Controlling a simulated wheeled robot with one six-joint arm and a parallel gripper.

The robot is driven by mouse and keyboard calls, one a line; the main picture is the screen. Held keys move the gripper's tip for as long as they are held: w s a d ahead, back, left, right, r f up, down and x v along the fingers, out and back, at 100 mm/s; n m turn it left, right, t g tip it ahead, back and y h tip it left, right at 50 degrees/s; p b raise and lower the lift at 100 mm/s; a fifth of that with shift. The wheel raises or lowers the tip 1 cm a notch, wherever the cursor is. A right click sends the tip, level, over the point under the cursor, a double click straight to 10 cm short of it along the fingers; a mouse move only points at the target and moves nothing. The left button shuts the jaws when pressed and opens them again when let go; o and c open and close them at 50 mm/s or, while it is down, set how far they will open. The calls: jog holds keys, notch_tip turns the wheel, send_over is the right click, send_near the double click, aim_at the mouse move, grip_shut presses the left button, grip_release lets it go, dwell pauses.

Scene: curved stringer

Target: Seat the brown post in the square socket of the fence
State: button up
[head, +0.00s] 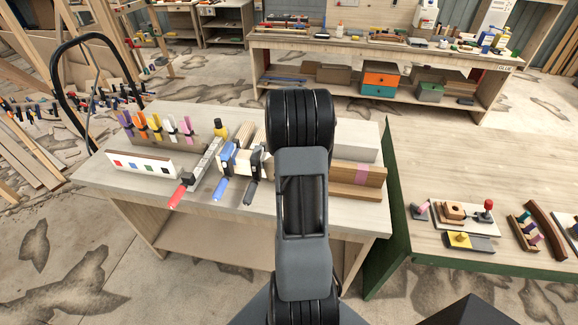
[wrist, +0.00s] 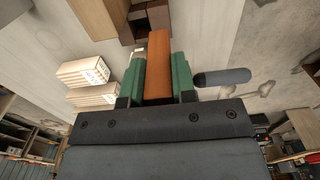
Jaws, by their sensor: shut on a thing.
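My gripper (wrist: 157,75) is shut on the brown post (wrist: 158,62), with a green finger on each side of it. The post points up the wrist view, its far end close to darker brown wooden pieces (wrist: 158,16). I cannot tell whether they touch. In the head view my arm hides the gripper and post. A long wooden piece with a pink band (head: 345,188), probably the fence, lies on the bench right of my arm. Its square socket cannot be made out. A tan wooden piece (wrist: 98,14) shows at the wrist view's top.
Clamps with red and blue handles (head: 222,188) and a white block with colored squares (head: 140,163) occupy the bench's left part. A green-edged table (head: 420,170) with small fixtures stands at the right. Pale stacked blocks (wrist: 85,73) show left in the wrist view.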

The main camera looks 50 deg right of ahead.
jog(key=shift+w+d+f+b, duration=0.25)
jog(key=shift+d+f+b, duration=0.2)
jog(key=shift+f, duration=0.7)
jog(key=shift+w+d+f+b, duration=0.3)
jog(key=shift+f+b, duration=0.15)
jog(key=shift+f, duration=0.75)
jog(key=shift+w+d+f+b, duration=0.2)
jog(key=shift+d+f+b, duration=0.25)
jog(key=shift+f, duration=0.7)
jog(key=shift+f, duration=0.2)
jog(key=o, duration=0.9)
